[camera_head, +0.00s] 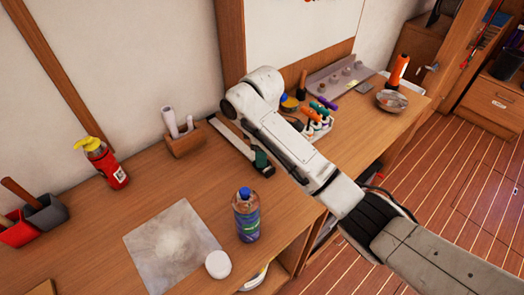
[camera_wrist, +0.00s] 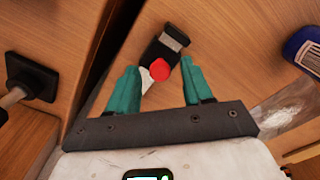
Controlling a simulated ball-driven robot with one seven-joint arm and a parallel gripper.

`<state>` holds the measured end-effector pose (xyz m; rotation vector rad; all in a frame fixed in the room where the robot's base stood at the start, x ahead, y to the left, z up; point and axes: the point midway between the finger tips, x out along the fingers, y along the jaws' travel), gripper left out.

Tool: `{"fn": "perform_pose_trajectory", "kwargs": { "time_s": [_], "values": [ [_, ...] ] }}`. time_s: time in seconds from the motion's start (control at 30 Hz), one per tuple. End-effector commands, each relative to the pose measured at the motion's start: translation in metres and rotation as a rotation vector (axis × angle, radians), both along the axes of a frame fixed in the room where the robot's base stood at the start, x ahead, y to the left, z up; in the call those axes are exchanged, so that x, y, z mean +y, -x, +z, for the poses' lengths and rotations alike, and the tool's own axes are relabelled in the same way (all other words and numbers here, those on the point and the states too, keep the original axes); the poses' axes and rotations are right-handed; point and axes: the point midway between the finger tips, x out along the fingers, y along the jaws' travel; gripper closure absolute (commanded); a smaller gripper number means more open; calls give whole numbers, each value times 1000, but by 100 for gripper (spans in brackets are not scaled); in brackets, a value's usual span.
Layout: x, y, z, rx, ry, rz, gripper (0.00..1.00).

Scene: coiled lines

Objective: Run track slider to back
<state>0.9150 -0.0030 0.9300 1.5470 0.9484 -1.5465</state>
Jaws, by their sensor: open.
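The pale track (camera_head: 235,140) lies on the wooden counter, running from a black end near the wall towards the front; my arm crosses just above it. In the wrist view, a red knob (camera_wrist: 159,70) shows between my teal fingers, with a pale pointed piece beside it. A black block with a grey band (camera_wrist: 165,45) lies just beyond the fingertips. My gripper (camera_wrist: 158,64) is open, one finger on each side of the knob; I cannot tell whether either touches it. In the head view, dark green (camera_head: 262,158) shows at the track's front end.
A blue-capped bottle (camera_head: 246,215) stands in front of the track, near a floury mat (camera_head: 170,245) and a white round lid (camera_head: 218,264). A wooden holder (camera_head: 184,140) stands to the left. Several coloured markers (camera_head: 318,115) stand to the right, beyond my arm.

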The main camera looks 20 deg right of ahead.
Motion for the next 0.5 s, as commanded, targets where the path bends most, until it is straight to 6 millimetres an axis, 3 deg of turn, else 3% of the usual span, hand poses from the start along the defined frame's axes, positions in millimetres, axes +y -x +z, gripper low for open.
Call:
{"fn": "perform_pose_trajectory", "kwargs": {
  "time_s": [0.07,0.5],
  "values": [
    [0,0,0,0,0,0,54],
    [0,0,0,0,0,0,96]
  ]
}}
